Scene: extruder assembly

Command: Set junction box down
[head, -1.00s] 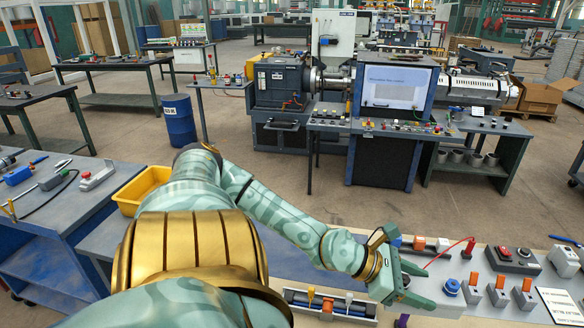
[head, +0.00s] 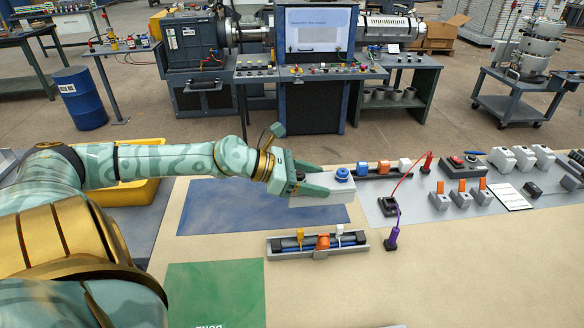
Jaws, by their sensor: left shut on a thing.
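The green fingers cover part of the box. In the head view it is at the right edge of the blue mat (head: 235,208), just left of the grey parts board (head: 420,214). I cannot tell whether its underside touches the table. My right gripper is not in view.
A rail (head: 318,253) with yellow, orange and white parts lies in front of the gripper. A black block (head: 388,207) with a red wire and purple plug is to the right. The left of the blue mat and the green mat (head: 215,290) are clear.

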